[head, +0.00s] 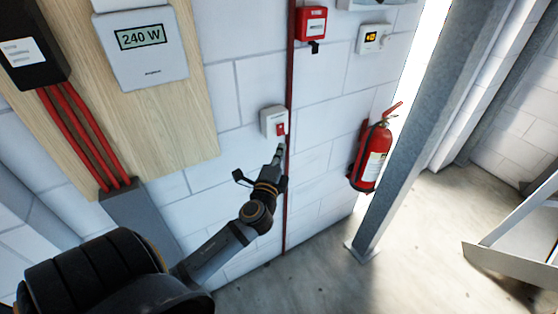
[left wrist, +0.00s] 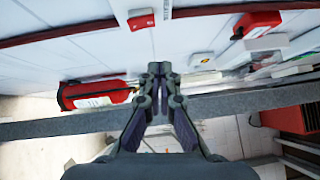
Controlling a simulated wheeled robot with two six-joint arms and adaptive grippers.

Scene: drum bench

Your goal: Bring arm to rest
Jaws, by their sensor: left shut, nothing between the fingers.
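My left arm reaches in from the lower left in the head view. Its gripper (head: 279,151) is shut and empty, just below a small white wall switch (head: 269,116) with a red rocker (head: 280,128). In the left wrist view the two fingers meet at the tips (left wrist: 159,68), with nothing between them. The switch (left wrist: 140,20) shows beyond and above the tips there, with a visible gap in the picture. Whether the tips are near the wall's surface is hard to tell. My right gripper is in neither view.
A meter reading 240 W (head: 142,40) hangs on a wooden board (head: 190,110) at left. A red fire extinguisher (head: 374,155) hangs right of the gripper, beside a grey steel post (head: 408,130). A red alarm box (head: 311,23) is above. Floor (head: 310,285) is clear.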

